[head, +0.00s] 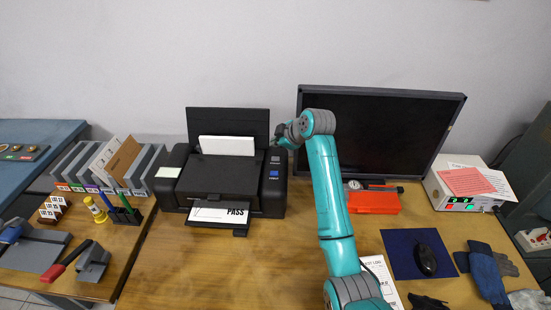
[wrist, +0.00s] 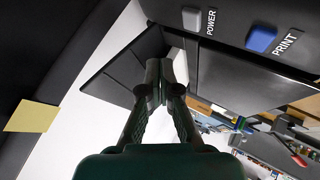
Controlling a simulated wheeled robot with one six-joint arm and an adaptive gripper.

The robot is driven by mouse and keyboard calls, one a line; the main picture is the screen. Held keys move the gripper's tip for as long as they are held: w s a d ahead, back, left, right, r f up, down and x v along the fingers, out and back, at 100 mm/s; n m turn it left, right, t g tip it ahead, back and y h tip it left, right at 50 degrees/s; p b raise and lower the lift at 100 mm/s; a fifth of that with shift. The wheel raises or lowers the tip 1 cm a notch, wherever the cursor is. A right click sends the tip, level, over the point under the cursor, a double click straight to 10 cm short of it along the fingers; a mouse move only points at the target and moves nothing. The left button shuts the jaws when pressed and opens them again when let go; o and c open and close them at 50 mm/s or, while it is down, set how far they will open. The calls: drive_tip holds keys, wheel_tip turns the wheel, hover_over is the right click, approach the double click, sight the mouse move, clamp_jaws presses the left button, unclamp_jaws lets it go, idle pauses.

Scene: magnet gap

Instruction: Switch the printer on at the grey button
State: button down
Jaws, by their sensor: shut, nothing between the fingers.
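The black printer (head: 222,178) stands on the wooden desk, with white paper (head: 227,145) in its rear feed and a sheet reading PASS (head: 220,213) in its front tray. Its right panel carries a grey button (head: 275,159) above a blue button (head: 274,173). In the wrist view the grey button (wrist: 191,19) is labelled POWER and the blue button (wrist: 261,39) PRINT. My gripper (wrist: 160,75) is shut and empty. In the head view my gripper (head: 279,133) is above and behind the panel, apart from the grey button.
A dark monitor (head: 380,130) stands right of the printer, close to my arm, with a yellow note on its edge. An orange box (head: 374,201) lies before it. File holders (head: 110,165) and pens stand to the left. The desk in front of the printer is clear.

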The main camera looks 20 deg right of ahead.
sight(276, 159)
drive_tip(key=shift+f, duration=1.8)
drive_tip(key=shift+f, duration=0.4)
drive_tip(key=shift+f, duration=0.4)
idle(0.7)
drive_tip(key=shift+r, duration=0.15)
idle(0.3)
drive_tip(key=shift+r, duration=0.7)
drive_tip(key=shift+r, duration=2.5)
